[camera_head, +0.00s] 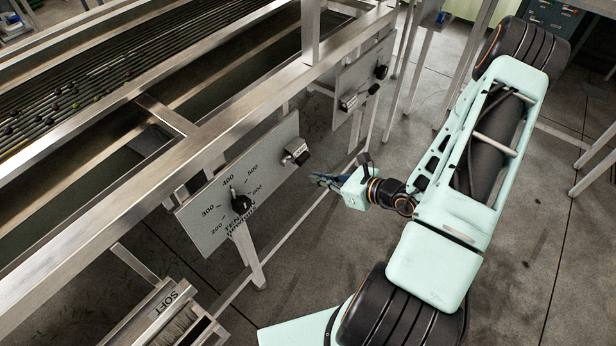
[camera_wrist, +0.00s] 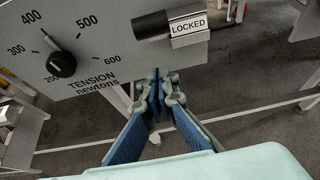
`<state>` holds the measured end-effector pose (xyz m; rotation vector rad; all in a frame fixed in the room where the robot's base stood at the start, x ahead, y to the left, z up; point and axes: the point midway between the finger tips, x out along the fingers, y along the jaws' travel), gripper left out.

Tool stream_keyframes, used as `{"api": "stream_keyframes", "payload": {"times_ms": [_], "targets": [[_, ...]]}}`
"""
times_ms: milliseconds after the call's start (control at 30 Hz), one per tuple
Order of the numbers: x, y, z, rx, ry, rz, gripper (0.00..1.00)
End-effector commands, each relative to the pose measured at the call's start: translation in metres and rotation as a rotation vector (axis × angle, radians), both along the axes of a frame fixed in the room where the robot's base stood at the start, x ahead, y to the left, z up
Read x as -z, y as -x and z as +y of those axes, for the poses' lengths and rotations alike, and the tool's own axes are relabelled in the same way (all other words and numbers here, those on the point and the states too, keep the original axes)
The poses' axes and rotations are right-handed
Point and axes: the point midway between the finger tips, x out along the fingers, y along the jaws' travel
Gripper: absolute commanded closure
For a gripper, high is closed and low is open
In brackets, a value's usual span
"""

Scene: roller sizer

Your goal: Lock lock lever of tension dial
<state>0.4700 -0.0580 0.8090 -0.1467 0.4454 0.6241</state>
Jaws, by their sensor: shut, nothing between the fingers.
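The grey tension panel (camera_head: 200,222) carries a round black dial knob (camera_head: 240,202), which also shows in the wrist view (camera_wrist: 61,64). The knob's pointer leans toward the 400 mark in the wrist view. In the head view the lever (camera_head: 302,156) is small. My gripper (camera_wrist: 160,82) is shut and empty, just below the lever and apart from it. In the head view my gripper (camera_head: 322,180) is right of the panel.
A second similar panel (camera_head: 363,80) with a knob and lever is farther along the frame. The steel frame rail (camera_head: 220,120) runs above the panels. A box labelled SOFT (camera_head: 165,305) is at lower left. Open floor (camera_head: 530,220) lies to the right.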

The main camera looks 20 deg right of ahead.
Motion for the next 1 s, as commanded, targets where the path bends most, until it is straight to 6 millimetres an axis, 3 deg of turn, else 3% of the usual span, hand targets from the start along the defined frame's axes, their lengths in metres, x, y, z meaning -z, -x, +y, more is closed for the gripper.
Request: {"api": "stream_keyframes", "payload": {"times_ms": [100,333,1000], "targets": [[-0.014,0.019,-0.016,0.004,0.003,0.001,1.00],[-0.030,0.043,-0.031,0.002,0.001,0.003,1.00],[-0.034,0.048,-0.034,0.000,0.001,0.005,1.00]]}}
